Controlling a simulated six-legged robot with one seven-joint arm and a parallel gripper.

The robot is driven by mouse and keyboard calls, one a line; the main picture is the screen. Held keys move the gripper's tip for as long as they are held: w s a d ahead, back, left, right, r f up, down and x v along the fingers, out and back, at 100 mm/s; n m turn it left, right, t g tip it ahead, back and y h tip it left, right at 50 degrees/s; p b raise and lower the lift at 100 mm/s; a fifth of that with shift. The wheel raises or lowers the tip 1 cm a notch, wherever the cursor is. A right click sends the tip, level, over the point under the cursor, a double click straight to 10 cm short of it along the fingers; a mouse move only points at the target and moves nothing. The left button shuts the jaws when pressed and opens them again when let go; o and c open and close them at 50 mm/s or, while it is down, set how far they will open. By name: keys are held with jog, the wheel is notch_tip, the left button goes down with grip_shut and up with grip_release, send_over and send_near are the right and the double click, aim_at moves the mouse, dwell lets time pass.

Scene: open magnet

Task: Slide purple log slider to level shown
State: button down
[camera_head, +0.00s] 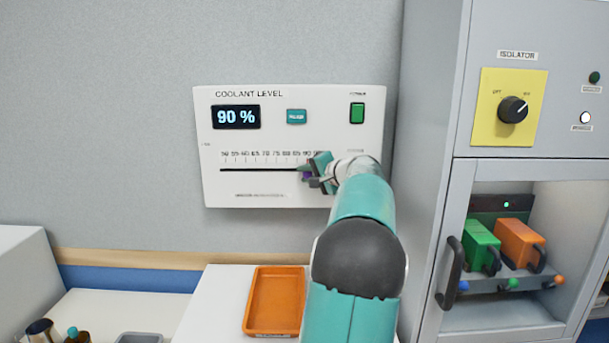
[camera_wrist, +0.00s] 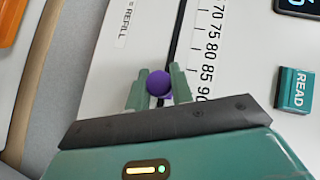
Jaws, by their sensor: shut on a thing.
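The white coolant level panel (camera_head: 225,185) is on the wall, with its display (camera_head: 236,117) reading 90 %. Its black slider track (camera_head: 250,170) runs below a number scale. The purple slider knob (camera_head: 306,176) is near the right end of the scale, mostly covered by my gripper (camera_head: 312,175) in the head view. In the wrist view the round purple knob (camera_wrist: 159,83) sits between the two green fingers of my gripper (camera_wrist: 158,90), which is shut on it. The number beside my fingers in the wrist view is about 90. The scale's end is hidden by my gripper.
A grey cabinet (camera_head: 425,150) stands close to the right of my arm. An orange tray (camera_head: 250,318) lies below. The wall left of the panel is clear.

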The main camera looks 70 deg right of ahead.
jog(key=c, duration=1.2)
grip_release()
jog(key=v, duration=1.3)
jog(key=shift+s+a, duration=0.15)
jog(key=shift+s, duration=0.15)
jog(key=shift+r, duration=0.15)
